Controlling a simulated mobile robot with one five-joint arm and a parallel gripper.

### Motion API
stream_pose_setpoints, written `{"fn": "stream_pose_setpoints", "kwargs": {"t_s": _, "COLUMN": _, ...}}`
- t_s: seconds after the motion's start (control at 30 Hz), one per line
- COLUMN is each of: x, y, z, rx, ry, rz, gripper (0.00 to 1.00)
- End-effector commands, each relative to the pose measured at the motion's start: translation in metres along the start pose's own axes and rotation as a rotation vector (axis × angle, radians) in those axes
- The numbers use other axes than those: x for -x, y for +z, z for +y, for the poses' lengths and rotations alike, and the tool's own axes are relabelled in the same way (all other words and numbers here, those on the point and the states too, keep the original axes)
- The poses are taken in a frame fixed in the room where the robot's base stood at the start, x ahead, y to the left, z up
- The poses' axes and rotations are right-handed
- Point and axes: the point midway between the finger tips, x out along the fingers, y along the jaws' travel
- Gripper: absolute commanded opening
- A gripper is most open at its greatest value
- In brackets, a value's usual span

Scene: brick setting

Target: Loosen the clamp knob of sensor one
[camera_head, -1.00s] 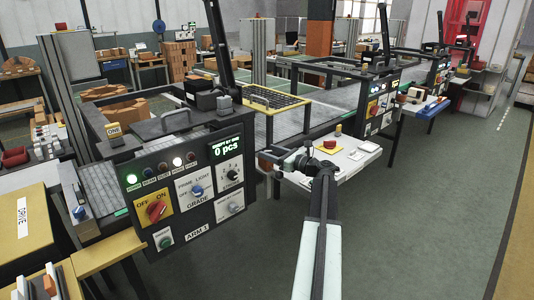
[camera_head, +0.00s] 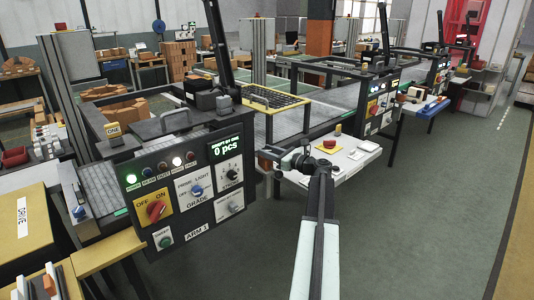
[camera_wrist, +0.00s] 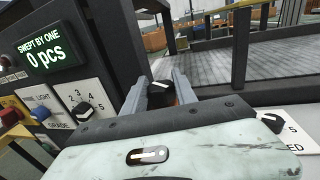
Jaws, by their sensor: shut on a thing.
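In the wrist view my gripper (camera_wrist: 160,94) is shut on a small black knob (camera_wrist: 160,88) with a pale mark on top. The two grey fingers stand on either side of it. In the head view my gripper (camera_head: 270,158) is at the right edge of the dark ARM 1 panel (camera_head: 205,213), and the knob cannot be made out there. I cannot read any label on the gripped knob itself.
The panel carries a red switch (camera_head: 155,211), a GRADE dial (camera_head: 196,191) and a display (camera_head: 225,148) reading 0 pcs. A conveyor (camera_wrist: 270,66) runs behind the gripper. A white table (camera_head: 345,160) with a red button is to the right. The green floor in front is free.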

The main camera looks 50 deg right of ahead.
Motion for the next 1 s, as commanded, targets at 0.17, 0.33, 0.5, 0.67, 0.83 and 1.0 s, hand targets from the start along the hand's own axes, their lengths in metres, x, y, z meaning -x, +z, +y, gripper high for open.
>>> {"fn": "stream_pose_setpoints", "kwargs": {"t_s": 0.17, "x": -0.0024, "y": 0.0011, "z": 0.0001, "rx": -0.001, "ry": 0.012, "rz": -0.003, "gripper": 0.00}}
{"fn": "stream_pose_setpoints", "kwargs": {"t_s": 0.33, "x": -0.0026, "y": 0.0015, "z": -0.0003, "rx": -0.001, "ry": 0.025, "rz": -0.004, "gripper": 0.00}}
{"fn": "stream_pose_setpoints", "kwargs": {"t_s": 0.5, "x": -0.0027, "y": 0.0020, "z": -0.0008, "rx": -0.002, "ry": 0.044, "rz": -0.005, "gripper": 0.00}}
{"fn": "stream_pose_setpoints", "kwargs": {"t_s": 0.67, "x": -0.0028, "y": 0.0021, "z": -0.0019, "rx": -0.002, "ry": 0.070, "rz": -0.006, "gripper": 0.00}}
{"fn": "stream_pose_setpoints", "kwargs": {"t_s": 0.83, "x": -0.0027, "y": 0.0021, "z": -0.0038, "rx": -0.001, "ry": 0.132, "rz": -0.006, "gripper": 0.00}}
{"fn": "stream_pose_setpoints", "kwargs": {"t_s": 1.0, "x": -0.0027, "y": 0.0020, "z": -0.0058, "rx": -0.001, "ry": 0.235, "rz": -0.006, "gripper": 0.00}}
